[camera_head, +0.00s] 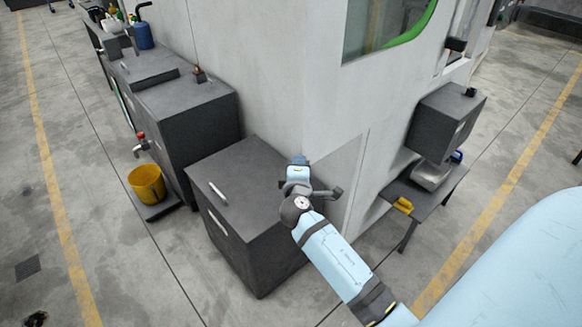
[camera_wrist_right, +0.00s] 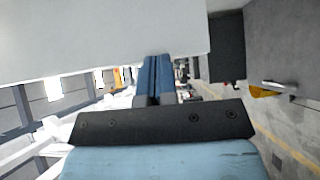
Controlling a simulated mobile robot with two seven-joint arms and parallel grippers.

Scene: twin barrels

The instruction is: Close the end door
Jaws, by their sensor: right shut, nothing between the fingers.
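The big light-grey machine (camera_head: 255,60) fills the upper middle of the head view. A flat grey panel (camera_head: 340,172) with a thin vertical edge line shows low on its wall, behind my right gripper; I cannot tell for sure whether this is the end door or whether it stands ajar. My right gripper (camera_head: 298,166) is near the machine's corner, above the dark cabinet, shut and empty. In the right wrist view its blue fingers (camera_wrist_right: 154,78) are together, close under a pale flat surface (camera_wrist_right: 100,35). Contact is unclear. My left gripper is not in view.
A dark cabinet (camera_head: 245,185) with light handles stands below the gripper. A larger dark unit (camera_head: 185,115) and a yellow bucket (camera_head: 147,183) are to the left. A dark box (camera_head: 435,135) hangs at right above a small table (camera_head: 437,195).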

